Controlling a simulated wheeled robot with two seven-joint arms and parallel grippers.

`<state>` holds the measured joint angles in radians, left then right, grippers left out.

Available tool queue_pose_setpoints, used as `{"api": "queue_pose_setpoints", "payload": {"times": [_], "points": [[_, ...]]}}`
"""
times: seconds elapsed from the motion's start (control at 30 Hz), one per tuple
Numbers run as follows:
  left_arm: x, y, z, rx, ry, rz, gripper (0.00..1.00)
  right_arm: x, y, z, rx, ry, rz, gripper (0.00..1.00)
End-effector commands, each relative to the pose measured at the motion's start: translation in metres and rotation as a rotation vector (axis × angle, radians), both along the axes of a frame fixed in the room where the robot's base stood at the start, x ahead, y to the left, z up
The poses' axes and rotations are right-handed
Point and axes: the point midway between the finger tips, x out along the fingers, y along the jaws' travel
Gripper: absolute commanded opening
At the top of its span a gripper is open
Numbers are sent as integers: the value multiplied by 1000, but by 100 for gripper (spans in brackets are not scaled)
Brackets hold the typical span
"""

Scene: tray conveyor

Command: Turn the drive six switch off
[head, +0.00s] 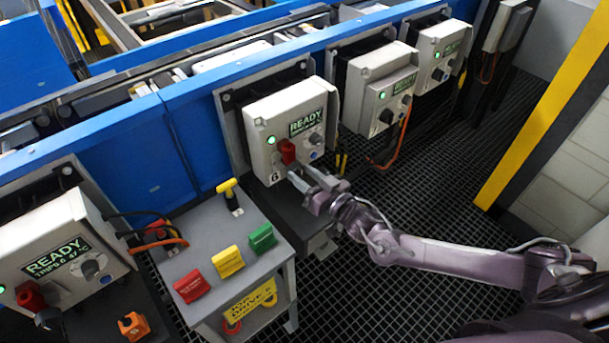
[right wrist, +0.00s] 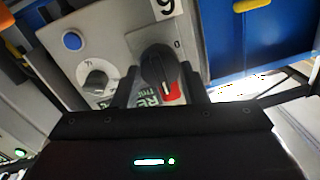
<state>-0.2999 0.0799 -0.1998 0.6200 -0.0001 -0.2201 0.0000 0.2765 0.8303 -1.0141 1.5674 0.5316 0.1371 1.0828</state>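The drive six box (head: 258,126) is a pale grey cabinet marked 6, with a lit green lamp and a READY display. A red piece (head: 287,150) sticks out of its front. Its black rotary switch (right wrist: 158,68) shows in the right wrist view, with a white pointer line and a 0 mark beside it; in the head view my gripper mostly hides it. My right gripper (head: 297,174) is at the box's lower front. Its fingers (right wrist: 160,72) stand on either side of the switch, with gaps visible, so it is open. My left gripper is not in view.
A grey stand (head: 199,243) with red, yellow and green blocks is left of the box. Similar drive boxes stand at the lower left (head: 62,246) and right (head: 378,86). Box six also has a grey knob (right wrist: 97,79) and blue button (right wrist: 72,41). Grating floor lies open on the right.

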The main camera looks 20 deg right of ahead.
Motion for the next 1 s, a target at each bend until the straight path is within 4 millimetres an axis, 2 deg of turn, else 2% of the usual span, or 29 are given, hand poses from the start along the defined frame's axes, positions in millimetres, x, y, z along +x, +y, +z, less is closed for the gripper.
{"api": "queue_pose_setpoints", "payload": {"times": [0.03, 0.1, 0.47, 1.0], "points": [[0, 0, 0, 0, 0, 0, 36, 0, 0, 0, 0, 0, 0, 23], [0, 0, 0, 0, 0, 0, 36, 0, 0, 0, 0, 0, 0, 16], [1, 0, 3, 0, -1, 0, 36, 0, 0, 1, -68, -25, -1, 16], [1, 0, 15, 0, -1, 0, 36, -1, 1, 2, -493, -178, -1, 16]]}}
